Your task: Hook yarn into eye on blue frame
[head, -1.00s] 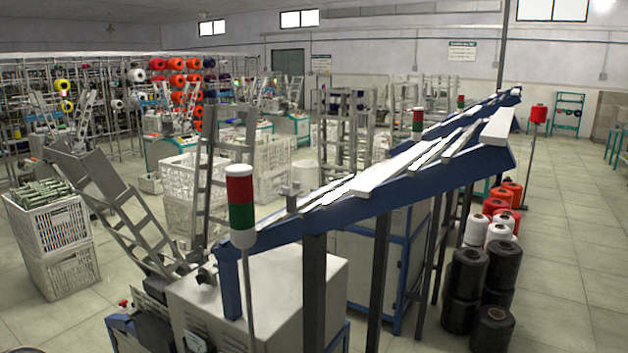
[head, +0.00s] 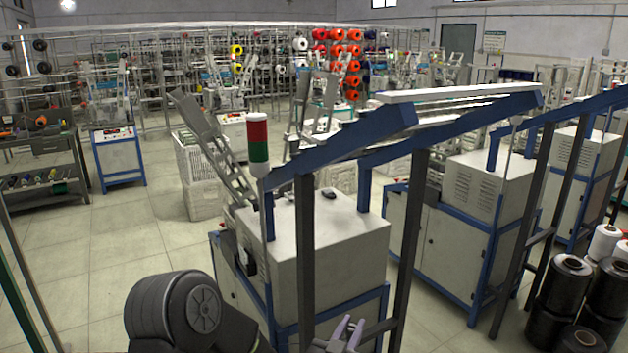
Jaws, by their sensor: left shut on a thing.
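The blue frame (head: 345,140) slants over the grey winding machine (head: 315,250), from its left post up to the right. I cannot make out the eye on it. My left gripper (head: 345,332) is at the bottom edge, below and in front of the frame and apart from it. Its pale fingers point up and are shut on what must be the yarn, a strand too thin to see here. My right gripper is out of view.
A red and green signal light (head: 258,148) stands on a thin pole at the machine's left. Dark posts (head: 410,240) carry the frame. Black yarn cones (head: 565,287) stand at the right. The floor (head: 110,250) at left is clear.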

